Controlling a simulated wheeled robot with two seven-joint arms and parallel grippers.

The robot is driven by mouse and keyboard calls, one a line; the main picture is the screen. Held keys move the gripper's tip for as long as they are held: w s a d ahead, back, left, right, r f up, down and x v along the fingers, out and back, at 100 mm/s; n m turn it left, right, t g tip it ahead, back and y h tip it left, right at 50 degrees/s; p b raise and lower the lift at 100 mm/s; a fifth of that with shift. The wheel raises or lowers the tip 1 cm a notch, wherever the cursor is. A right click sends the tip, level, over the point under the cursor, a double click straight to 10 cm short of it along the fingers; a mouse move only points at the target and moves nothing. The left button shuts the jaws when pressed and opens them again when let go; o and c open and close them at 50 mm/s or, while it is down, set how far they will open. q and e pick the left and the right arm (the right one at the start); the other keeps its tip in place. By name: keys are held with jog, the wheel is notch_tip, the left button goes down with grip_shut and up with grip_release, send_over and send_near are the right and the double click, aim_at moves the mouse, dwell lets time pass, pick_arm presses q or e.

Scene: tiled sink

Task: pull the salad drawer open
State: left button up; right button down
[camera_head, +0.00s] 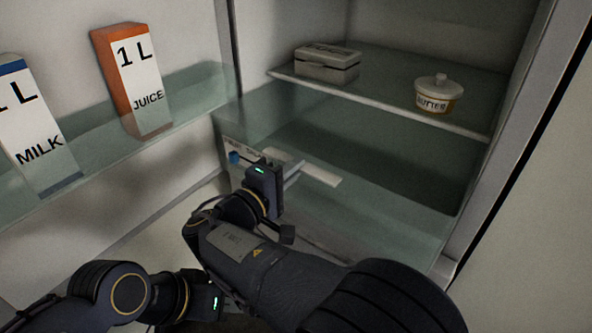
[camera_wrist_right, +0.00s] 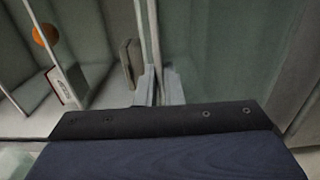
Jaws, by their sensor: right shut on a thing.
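The salad drawer (camera_head: 375,215) is a greenish see-through box low in the open fridge, below the glass shelf. A pale strip (camera_head: 322,177) lies along its upper front. My right gripper (camera_head: 293,176) is at this upper front, partly hiding it. In the right wrist view its fingers (camera_wrist_right: 160,88) are closed around a thin upright edge that looks like part of the drawer front; the exact grip is small and hard to make out. My left gripper (camera_head: 215,303) is low in the head view, away from the drawer, its fingers hidden behind my right arm.
A butter dish (camera_head: 437,97) and a grey box (camera_head: 327,64) stand on the shelf (camera_head: 390,114) above. The open door on the left holds a milk carton (camera_head: 40,135) and a juice carton (camera_head: 133,85). A small blue part (camera_head: 234,157) sits beside a label left of my right gripper.

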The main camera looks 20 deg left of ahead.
pick_arm(q)
jog(key=shift+s+a+f, duration=0.1)
jog(key=shift+s+a, duration=0.05)
jog(key=shift+s, duration=0.25)
pick_arm(e)
jog(key=shift+v, duration=0.8)
jog(key=c, duration=1.6)
grip_release()
jog(key=shift+o, duration=0.2)
